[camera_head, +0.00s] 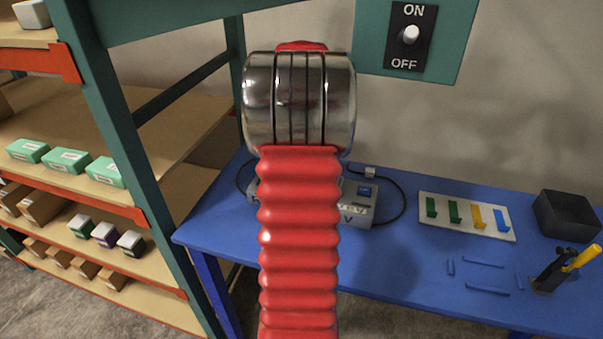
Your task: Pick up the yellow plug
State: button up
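A small yellow piece (477,217) stands on a white board (430,232) on the blue table, between green pieces (454,211) on its left and a blue piece (502,219) on its right. It is the likeliest yellow plug, but it is too small to be sure. A grey console (361,206) with a blue display stands on the table, partly hidden behind my red arm. My arm rises through the middle of the view. My gripper is not in view.
The blue table (400,268) also holds a black open bin (565,214), a dark holder with a yellow-handled tool (581,259) and small blue strips. A shelf rack (115,115) with boxes stands left. An ON/OFF switch (410,35) is on a teal panel above.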

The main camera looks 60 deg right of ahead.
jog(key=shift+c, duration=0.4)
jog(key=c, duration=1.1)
